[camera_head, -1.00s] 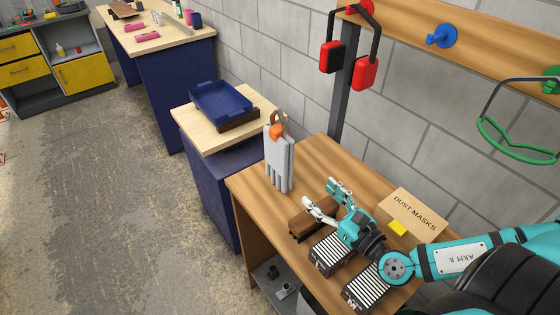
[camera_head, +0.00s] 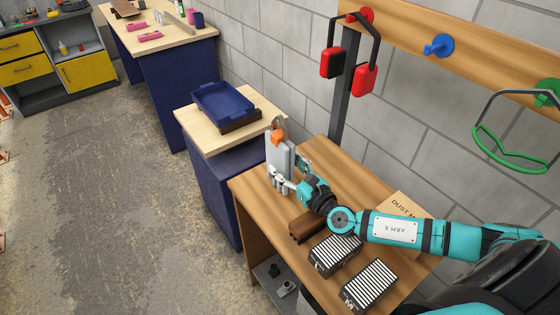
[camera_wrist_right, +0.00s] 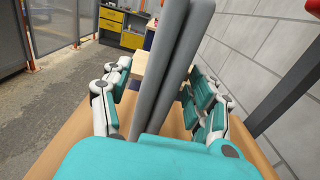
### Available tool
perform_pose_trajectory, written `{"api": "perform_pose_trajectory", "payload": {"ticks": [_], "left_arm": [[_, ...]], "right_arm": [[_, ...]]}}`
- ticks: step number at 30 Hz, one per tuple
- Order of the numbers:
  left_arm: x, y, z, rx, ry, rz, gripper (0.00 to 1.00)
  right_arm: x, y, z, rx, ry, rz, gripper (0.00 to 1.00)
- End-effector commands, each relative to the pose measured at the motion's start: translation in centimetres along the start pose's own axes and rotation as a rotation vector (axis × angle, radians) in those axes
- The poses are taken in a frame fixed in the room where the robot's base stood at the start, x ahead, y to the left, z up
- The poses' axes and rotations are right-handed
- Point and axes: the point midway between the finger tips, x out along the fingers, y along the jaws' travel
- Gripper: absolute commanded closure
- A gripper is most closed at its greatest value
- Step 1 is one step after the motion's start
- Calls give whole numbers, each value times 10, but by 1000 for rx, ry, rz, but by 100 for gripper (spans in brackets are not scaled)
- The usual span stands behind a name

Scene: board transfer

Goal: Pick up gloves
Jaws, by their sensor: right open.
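The grey gloves (camera_head: 281,153), with long finger-like parts and an orange clip at the top, stand upright at the far left end of the wooden table. My right gripper (camera_head: 287,171) is open at the gloves, with one finger on each side of them. The right wrist view shows the long grey parts of the gloves (camera_wrist_right: 168,70) between the two spread fingers of my right gripper (camera_wrist_right: 160,75). I cannot tell whether a finger touches them. The gripper hides part of the gloves in the head view. My left gripper is not in view.
On the wooden table (camera_head: 350,180) lie a brown block (camera_head: 302,229), two striped black-and-white items (camera_head: 336,254) and a dust mask box (camera_head: 402,203), partly behind my arm. A blue tray (camera_head: 222,103) sits on the lower stand beyond.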

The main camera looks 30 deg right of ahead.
Motion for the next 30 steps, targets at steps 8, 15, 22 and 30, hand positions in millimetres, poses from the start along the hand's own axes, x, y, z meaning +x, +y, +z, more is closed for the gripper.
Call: {"api": "perform_pose_trajectory", "payload": {"ticks": [8, 15, 22, 30], "left_arm": [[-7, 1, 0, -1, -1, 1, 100], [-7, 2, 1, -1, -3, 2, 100], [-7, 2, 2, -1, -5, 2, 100], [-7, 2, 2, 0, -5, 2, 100]], "right_arm": [[32, 0, 1, 2, 0, -1, 40], [32, 0, 0, 1, 0, 0, 43], [32, 0, 0, 1, 0, 0, 73], [32, 0, 1, 0, -1, -1, 100]]}}
